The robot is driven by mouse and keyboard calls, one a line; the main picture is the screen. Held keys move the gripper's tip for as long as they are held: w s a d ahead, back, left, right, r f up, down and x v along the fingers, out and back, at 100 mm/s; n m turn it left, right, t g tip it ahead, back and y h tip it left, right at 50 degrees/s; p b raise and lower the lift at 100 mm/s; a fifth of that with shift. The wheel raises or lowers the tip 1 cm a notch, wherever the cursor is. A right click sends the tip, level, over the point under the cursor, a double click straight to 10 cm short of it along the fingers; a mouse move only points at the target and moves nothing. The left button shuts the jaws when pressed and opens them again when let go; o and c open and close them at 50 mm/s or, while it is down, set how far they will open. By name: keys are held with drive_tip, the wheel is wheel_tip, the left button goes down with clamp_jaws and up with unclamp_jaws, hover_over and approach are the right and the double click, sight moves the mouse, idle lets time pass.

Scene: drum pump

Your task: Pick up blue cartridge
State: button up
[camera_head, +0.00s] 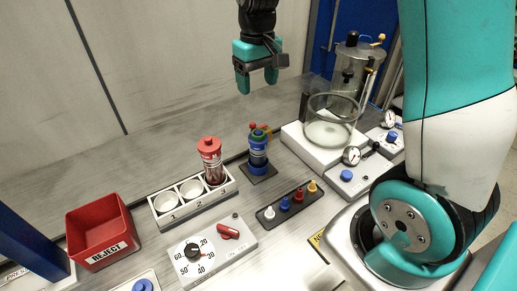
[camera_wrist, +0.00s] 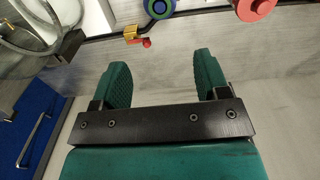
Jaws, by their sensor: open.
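The blue cartridge (camera_head: 258,152) stands upright on a small dark base in the head view, at the middle of the bench. A green ring and a small red part show at its top. In the wrist view its round blue and green top (camera_wrist: 158,8) shows at the upper edge, partly cut off, beyond the fingertips. My gripper (camera_head: 257,84) is open and empty, with its teal fingers hanging above and behind the cartridge, well clear of it. Both fingers (camera_wrist: 163,80) show apart in the wrist view.
A red cartridge (camera_head: 210,162) stands in slot 3 of the white numbered rack (camera_head: 168,221), left of the blue cartridge. A glass vessel (camera_head: 331,133) stands to the right. A red reject bin (camera_head: 88,222), a dial panel (camera_head: 237,256) and a strip of coloured pegs (camera_head: 269,224) are nearby.

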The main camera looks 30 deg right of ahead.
sight(258, 132)
wheel_tip(258, 132, down, 12)
drive_tip(key=shift+r+p, duration=0.15)
drive_tip(key=shift+p, duration=0.85)
drive_tip(key=shift+s+f+p, duration=0.2)
drive_tip(key=shift+f+p, duration=0.85)
drive_tip(key=shift+f, duration=1.6)
drive_tip(key=c, duration=0.9)
